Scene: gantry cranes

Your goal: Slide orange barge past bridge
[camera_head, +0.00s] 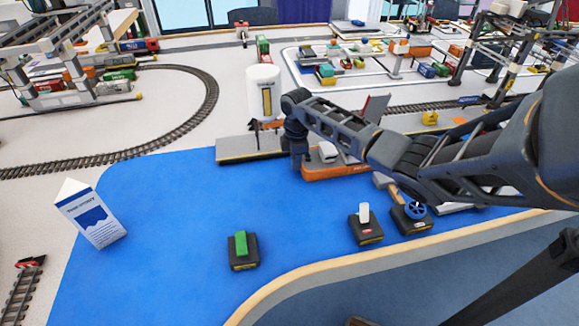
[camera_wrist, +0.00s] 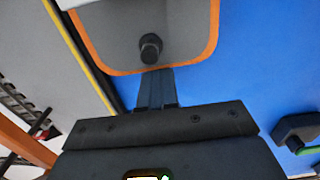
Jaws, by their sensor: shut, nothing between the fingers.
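The orange barge (camera_head: 335,172) lies on the blue water beside the grey quay, partly hidden behind my arm. In the wrist view its grey deck (camera_wrist: 185,30) has an orange rim and a dark round post (camera_wrist: 150,48). My gripper (camera_head: 299,168) points down at the barge's left end. Its fingers (camera_wrist: 155,74) are together and empty, overlapping the rim just by the post; I cannot tell whether they touch. A tilted panel (camera_head: 376,106), perhaps a raised leaf of the bridge, stands behind my arm, which hides much of that area.
A white tower (camera_head: 263,95) stands on the quay (camera_head: 240,150) behind. A white sign (camera_head: 92,214) stands at left. Open blue water (camera_head: 165,220) lies left of the barge.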

